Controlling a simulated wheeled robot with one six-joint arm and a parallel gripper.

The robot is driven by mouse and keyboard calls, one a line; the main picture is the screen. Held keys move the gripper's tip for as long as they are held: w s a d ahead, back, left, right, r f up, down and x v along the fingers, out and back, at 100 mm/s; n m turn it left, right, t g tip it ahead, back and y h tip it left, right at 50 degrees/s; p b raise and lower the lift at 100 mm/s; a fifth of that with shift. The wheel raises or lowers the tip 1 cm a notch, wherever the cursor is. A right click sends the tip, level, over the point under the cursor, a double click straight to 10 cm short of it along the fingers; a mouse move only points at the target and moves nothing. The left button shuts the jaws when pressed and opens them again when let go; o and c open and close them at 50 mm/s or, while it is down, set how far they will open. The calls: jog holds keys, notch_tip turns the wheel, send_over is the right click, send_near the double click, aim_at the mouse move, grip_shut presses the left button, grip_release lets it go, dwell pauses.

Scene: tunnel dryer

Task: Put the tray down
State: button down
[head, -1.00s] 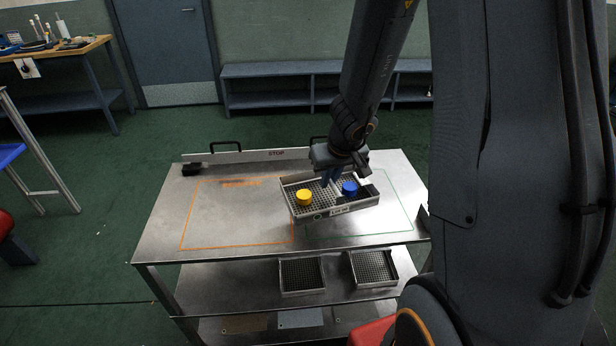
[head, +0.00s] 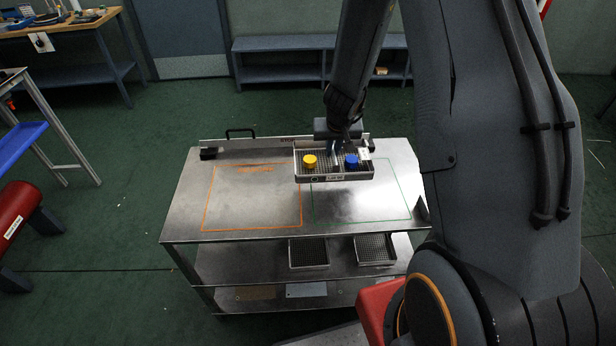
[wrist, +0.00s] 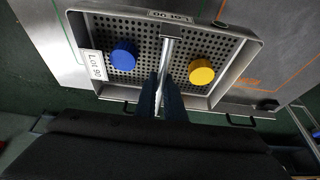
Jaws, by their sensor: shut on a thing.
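The tray (head: 334,179) is a grey metal tray with a perforated floor, a central bar and a "LOT 90" label. A yellow round piece (head: 310,161) and a blue round piece (head: 351,161) sit in its two halves. My gripper (head: 334,157) is shut on the central bar. In the wrist view the fingers (wrist: 164,92) close on the bar between the blue piece (wrist: 124,55) and the yellow piece (wrist: 201,72). The tray appears held above the back of the steel table (head: 255,225), mostly behind the green outline (head: 362,222) and overlapping the orange outline's (head: 252,231) right side.
Two empty perforated trays (head: 309,265) (head: 375,263) stand on the shelf below. A raised back edge with a black handle (head: 240,131) runs along the table's far side. The tabletop inside both outlines is largely clear.

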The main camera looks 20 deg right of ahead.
aim_at(331, 164)
jog(key=shift+w+f+b, duration=0.1)
jog(key=shift+f+b, duration=2.85)
jog(key=shift+b, duration=0.8)
notch_tip(331, 164, down, 4)
jog(key=b, duration=0.5)
jog(key=shift+f, duration=0.1)
jog(key=c, duration=2.3)
grip_release()
jog(key=shift+f, duration=0.1)
jog(key=o, duration=0.5)
jog(key=shift+c, duration=0.2)
jog(key=shift+r, duration=0.2)
